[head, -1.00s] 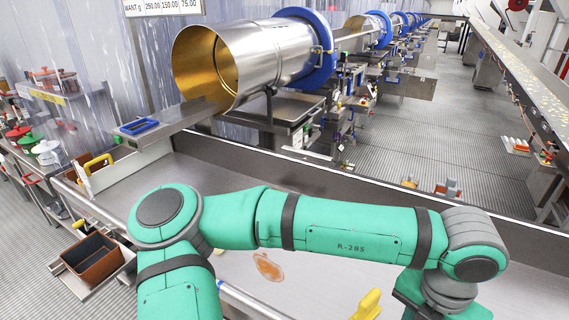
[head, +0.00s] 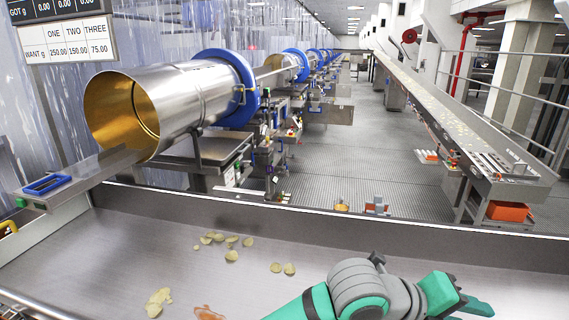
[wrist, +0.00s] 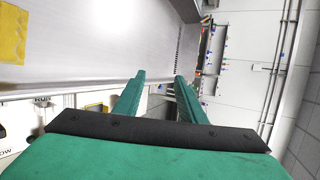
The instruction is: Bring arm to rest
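My green arm with grey wrist joints (head: 362,285) reaches in from the bottom edge of the head view. My gripper (head: 474,296) is at its right end, low over the front of the metal tray. In the wrist view its two green fingers (wrist: 160,77) stand apart with nothing between them. The gripper is open and empty. Most of the arm is below the head view.
A steel drum (head: 180,98) with a blue ring stands beyond the tray (head: 130,235). Chips (head: 232,255) and an orange-brown smear (head: 208,313) lie on the tray. A weight display (head: 62,35) hangs upper left. A conveyor (head: 450,125) runs along the right.

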